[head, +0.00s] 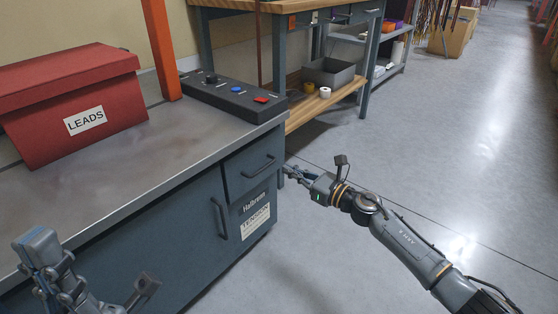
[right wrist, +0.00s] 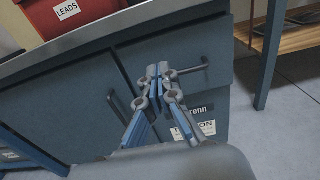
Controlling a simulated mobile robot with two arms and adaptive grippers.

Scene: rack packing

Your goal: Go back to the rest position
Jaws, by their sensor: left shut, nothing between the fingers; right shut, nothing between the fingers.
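My right gripper (head: 288,171) is shut and empty, held in front of the grey-blue cabinet near its right corner in the head view. In the right wrist view its fingertips (right wrist: 160,72) meet, with the cabinet drawer and its bar handle behind them. I cannot tell if the tips touch the cabinet. My left gripper (head: 36,242) is at the lower left of the head view, by the front edge of the worktop. It is shut and empty, and its arm is mostly out of frame.
A red LEADS box (head: 72,92) and a dark control panel (head: 234,96) stand on the metal worktop (head: 130,180), beside an orange post (head: 160,50). The cabinet drawer has a handle (head: 259,167). A wooden bench (head: 322,105) stands behind. Open floor (head: 460,150) lies to the right.

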